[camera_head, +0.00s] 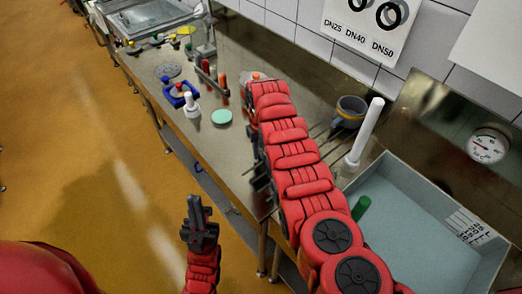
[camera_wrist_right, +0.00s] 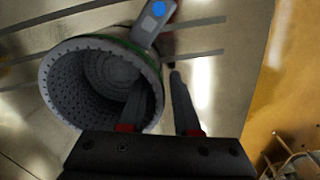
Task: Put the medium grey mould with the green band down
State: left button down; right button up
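The grey perforated mould with the green band (camera_wrist_right: 62,98) shows in the right wrist view, tilted, its open mouth towards the camera. The green band shows along its outer side behind the rim. A grey tab with a blue mark (camera_wrist_right: 152,20) stands at its upper side. My right gripper (camera_wrist_right: 160,82) straddles the mould's wall, one finger over the mouth and one outside. Whether the fingers press the wall is unclear. In the head view my right arm hides this mould. My left gripper (camera_head: 199,212) is empty, away from the worktop; its opening is hard to judge.
A grey cup with a yellow band (camera_head: 349,113) stands right of my right arm, near a white upright cylinder (camera_head: 366,134). A basin (camera_head: 410,240) lies at the right. A pale green disc (camera_head: 222,117) and several small items lie on the steel worktop (camera_head: 205,143) left of the arm.

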jog(key=shift+o, duration=0.2)
jog(key=shift+r, duration=0.1)
notch_tip(320, 180, up, 11)
jog(key=b, duration=0.3)
jog(key=shift+r, duration=0.5)
